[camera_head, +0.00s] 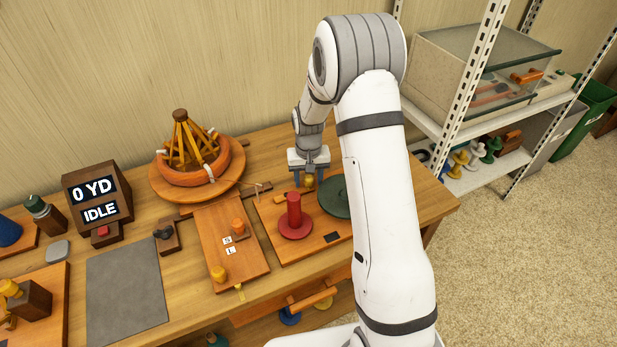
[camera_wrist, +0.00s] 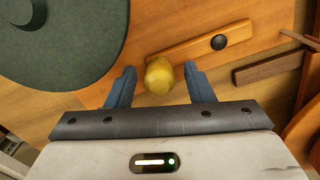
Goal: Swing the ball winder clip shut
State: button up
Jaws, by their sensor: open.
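The ball winder board (camera_head: 330,247) carries a red spindle (camera_head: 294,212) on a red disc and a dark green disc (camera_head: 334,197), which also shows in the wrist view (camera_wrist: 60,45). The clip appears to be the light wooden bar (camera_wrist: 195,42) with a black pivot and a yellow knob (camera_wrist: 159,76). The knob also shows in the head view (camera_head: 309,181). My gripper (camera_head: 309,178) points down over the back of the board. In the wrist view its blue fingers (camera_wrist: 159,72) are open, one on each side of the knob. I cannot tell whether they touch it.
A dark wooden bar (camera_wrist: 268,68) lies right of the clip in the wrist view. A wooden swift (camera_head: 182,165) on a round base stands to the left. A board with orange and yellow pegs (camera_head: 232,245) is left of the winder. A display (camera_head: 97,195) reads "0 YD" and "IDLE".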

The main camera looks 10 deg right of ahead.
grip_shut()
dwell(0.5)
